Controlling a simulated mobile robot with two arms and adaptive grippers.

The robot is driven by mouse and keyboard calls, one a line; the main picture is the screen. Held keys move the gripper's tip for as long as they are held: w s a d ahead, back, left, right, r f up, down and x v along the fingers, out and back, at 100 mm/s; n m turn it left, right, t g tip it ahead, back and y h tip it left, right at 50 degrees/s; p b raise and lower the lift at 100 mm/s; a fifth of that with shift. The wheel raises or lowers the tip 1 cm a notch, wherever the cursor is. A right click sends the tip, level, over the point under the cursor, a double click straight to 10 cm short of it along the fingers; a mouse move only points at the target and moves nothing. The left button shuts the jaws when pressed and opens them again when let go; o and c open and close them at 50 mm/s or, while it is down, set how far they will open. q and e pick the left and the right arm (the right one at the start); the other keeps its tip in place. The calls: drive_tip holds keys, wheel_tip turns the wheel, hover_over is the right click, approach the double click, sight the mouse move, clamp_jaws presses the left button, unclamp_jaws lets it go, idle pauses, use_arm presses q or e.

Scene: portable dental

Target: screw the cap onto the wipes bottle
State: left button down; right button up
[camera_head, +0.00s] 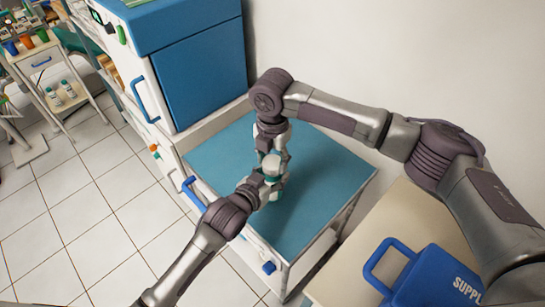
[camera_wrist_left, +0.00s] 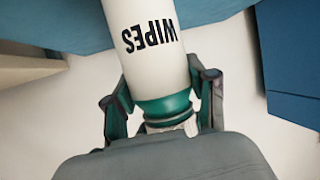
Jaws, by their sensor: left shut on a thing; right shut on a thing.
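The white wipes bottle (camera_wrist_left: 145,62) fills the middle of the left wrist view, its WIPES lettering upside down there. A teal band (camera_wrist_left: 163,105) rings its neck end, between the two fingers of my left gripper (camera_wrist_left: 162,100). In the head view my left gripper (camera_head: 268,182) reaches in from lower left and is shut on the bottle over the teal tabletop.
The teal-topped cart (camera_head: 325,175) has free room on both sides of the grippers. A blue and white cabinet (camera_head: 205,75) stands behind left. A blue supply case (camera_head: 430,275) lies on the beige surface (camera_head: 415,215) at right. A cart with small bottles (camera_head: 62,92) stands far left.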

drive_tip(key=m, duration=0.3)
drive_tip(key=shift+m, duration=0.4)
drive_tip(key=m, duration=0.4)
drive_tip(key=shift+m, duration=0.4)
drive_tip(key=m, duration=0.4)
drive_tip(key=shift+m, duration=0.4)
drive_tip(key=m, duration=0.4)
drive_tip(key=shift+a+m, duration=0.1)
drive_tip(key=shift+m, duration=0.2)
drive_tip(key=m, duration=0.7)
drive_tip(key=shift+m, duration=0.3)
drive_tip(key=m, duration=0.9)
drive_tip(key=o, duration=0.8)
drive_tip(key=shift+o, duration=0.2)
